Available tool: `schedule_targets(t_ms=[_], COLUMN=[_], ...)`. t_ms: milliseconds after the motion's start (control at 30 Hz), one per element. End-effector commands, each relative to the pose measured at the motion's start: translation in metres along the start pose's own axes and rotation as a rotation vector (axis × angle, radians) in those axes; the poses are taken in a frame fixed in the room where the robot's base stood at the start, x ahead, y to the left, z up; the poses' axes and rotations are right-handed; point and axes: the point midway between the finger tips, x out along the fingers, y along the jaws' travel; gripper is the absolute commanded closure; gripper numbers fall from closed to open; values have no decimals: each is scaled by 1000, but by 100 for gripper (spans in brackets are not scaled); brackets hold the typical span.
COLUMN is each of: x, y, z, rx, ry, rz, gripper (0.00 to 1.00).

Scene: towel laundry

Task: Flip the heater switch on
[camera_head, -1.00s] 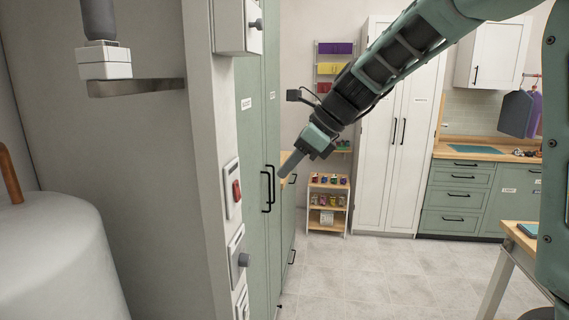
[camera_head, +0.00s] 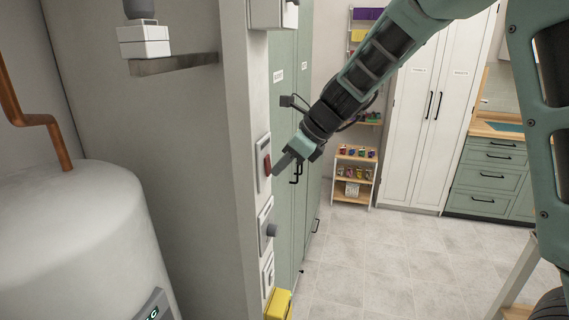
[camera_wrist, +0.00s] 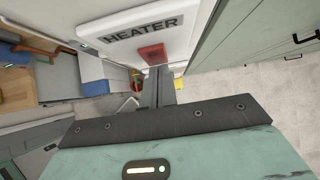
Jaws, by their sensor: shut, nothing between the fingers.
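The red heater switch (camera_head: 266,160) sits in a pale upright plate on the end face of the wall panel. In the wrist view the red rocker (camera_wrist: 152,53) shows beside the word HEATER on its white plate (camera_wrist: 125,25). My gripper (camera_head: 281,166) is shut and empty. Its fingertips are close to the switch, just right of it in the head view. In the wrist view the shut fingers (camera_wrist: 158,80) point toward the red rocker and overlap its near edge. I cannot tell whether they touch it. Which way the rocker is tipped is unclear.
Below the switch are a box with a grey knob (camera_head: 271,230), another small plate (camera_head: 268,272) and a yellow object (camera_head: 279,304). A white tank (camera_head: 85,240) stands left of the panel. Green cabinet doors (camera_head: 287,130) lie behind my gripper. The floor (camera_head: 370,260) to the right is clear.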

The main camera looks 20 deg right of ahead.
Motion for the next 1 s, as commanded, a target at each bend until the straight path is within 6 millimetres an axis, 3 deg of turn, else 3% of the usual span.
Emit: schedule_targets(t_ms=[333, 1000], x=[8, -10], y=[-1, 0], z=[-2, 13], rx=[2, 0], ry=[-49, -48], rz=[-2, 0], gripper=[100, 100])
